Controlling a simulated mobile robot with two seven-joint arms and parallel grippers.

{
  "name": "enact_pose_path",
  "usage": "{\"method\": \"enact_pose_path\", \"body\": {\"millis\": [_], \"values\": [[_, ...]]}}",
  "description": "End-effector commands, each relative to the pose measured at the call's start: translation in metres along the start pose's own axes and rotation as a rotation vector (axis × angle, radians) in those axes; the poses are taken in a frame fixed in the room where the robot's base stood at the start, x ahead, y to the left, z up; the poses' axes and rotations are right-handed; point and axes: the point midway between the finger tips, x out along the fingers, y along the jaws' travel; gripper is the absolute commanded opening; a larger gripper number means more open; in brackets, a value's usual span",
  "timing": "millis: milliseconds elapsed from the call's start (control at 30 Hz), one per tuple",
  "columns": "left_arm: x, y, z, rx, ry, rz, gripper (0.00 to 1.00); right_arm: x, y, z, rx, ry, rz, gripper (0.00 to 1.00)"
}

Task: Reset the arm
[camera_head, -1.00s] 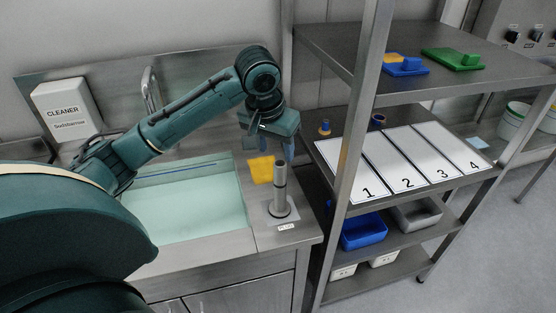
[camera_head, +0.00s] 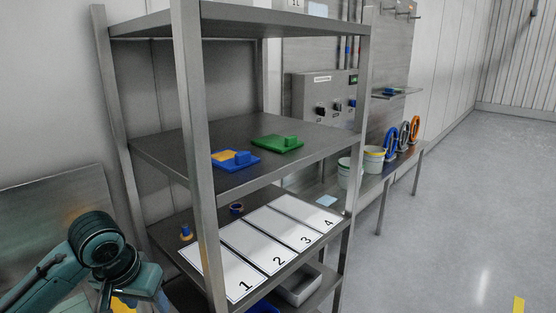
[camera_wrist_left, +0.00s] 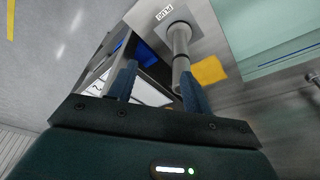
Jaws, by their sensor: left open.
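My left arm, dark teal, reaches in at the lower left of the head view. Its wrist and gripper body (camera_head: 138,280) show beside the shelf rack, with the fingers mostly cut off by the lower edge. In the left wrist view the two blue fingers of the left gripper (camera_wrist_left: 158,72) are spread apart with nothing held between them. My right gripper is in neither view.
A metal rack (camera_head: 190,120) stands right of my arm. Its shelves hold a blue block piece (camera_head: 236,160), a green one (camera_head: 278,144) and numbered white mats (camera_head: 262,243). A yellow cloth (camera_wrist_left: 209,70) lies by the post. Open floor (camera_head: 470,200) is at right.

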Motion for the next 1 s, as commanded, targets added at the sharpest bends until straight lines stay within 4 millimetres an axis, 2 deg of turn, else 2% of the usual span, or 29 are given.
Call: {"method": "enact_pose_path", "body": {"millis": [33, 100, 233, 367, 567, 833, 867, 1000], "values": [[0.019, 0.018, 0.017, 0.041, -0.006, 0.03, 0.5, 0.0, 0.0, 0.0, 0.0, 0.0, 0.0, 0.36], [0.038, 0.037, 0.037, 0.09, 0.008, 0.061, 0.5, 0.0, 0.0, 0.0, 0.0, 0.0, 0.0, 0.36], [0.065, 0.068, 0.078, 0.151, 0.038, 0.112, 0.5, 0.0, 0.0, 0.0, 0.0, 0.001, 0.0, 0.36], [0.08, 0.086, 0.122, 0.167, 0.064, 0.135, 0.5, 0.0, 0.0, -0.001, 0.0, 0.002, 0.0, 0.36], [0.088, 0.087, 0.179, 0.146, 0.071, 0.101, 0.5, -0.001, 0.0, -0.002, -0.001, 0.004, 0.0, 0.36], [0.083, 0.068, 0.243, 0.109, 0.025, -0.001, 0.5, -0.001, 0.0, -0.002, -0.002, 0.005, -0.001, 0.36], [0.085, 0.066, 0.247, 0.11, 0.025, -0.011, 0.5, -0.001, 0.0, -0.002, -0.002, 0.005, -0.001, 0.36], [0.114, 0.075, 0.229, 0.13, 0.135, 0.012, 0.5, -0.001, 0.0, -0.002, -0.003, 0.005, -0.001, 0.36]]}}
